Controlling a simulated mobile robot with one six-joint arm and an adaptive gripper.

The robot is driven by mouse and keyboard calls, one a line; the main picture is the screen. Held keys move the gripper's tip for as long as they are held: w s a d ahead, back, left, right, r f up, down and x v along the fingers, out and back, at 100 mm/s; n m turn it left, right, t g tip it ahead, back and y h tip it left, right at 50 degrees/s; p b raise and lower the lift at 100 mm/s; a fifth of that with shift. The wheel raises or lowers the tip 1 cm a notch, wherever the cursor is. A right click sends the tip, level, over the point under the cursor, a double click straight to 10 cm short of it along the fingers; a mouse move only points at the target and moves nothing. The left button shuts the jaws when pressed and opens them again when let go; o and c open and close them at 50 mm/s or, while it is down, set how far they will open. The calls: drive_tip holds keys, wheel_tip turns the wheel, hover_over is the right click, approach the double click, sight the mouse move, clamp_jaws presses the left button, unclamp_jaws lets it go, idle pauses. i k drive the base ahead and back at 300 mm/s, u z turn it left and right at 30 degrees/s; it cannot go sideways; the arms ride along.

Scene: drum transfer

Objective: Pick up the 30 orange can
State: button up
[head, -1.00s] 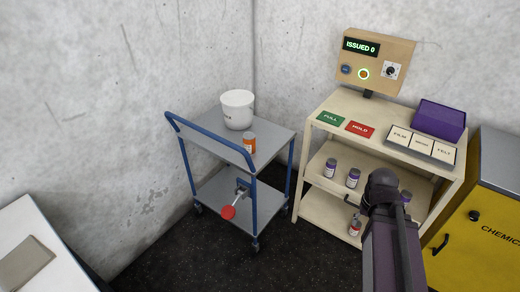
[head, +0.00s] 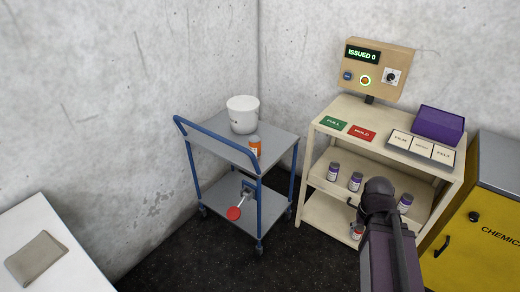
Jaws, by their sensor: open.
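An orange can (head: 255,146) with a pale label stands upright on the top shelf of the blue-framed trolley (head: 215,150), near its right front corner. The blue corner post partly covers it, and its number is too small to read. My arm rises from the bottom right, in front of the cream shelf unit. Of my gripper (head: 352,203), only a small dark part seems to show just left of the arm's upper joint; the rest is hidden behind the arm. It is far to the right of the orange can and apart from it.
A white bucket (head: 243,114) stands behind the can. The cream unit (head: 345,108) holds several purple-labelled cans (head: 333,171) and a red-labelled one (head: 357,232). A yellow cabinet (head: 480,225) stands right. Dark floor (head: 205,255) is open in front.

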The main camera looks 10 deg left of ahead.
sight(255, 144)
drive_tip(key=u, duration=0.1)
drive_tip(key=i, duration=0.95)
drive_tip(key=z, duration=0.1)
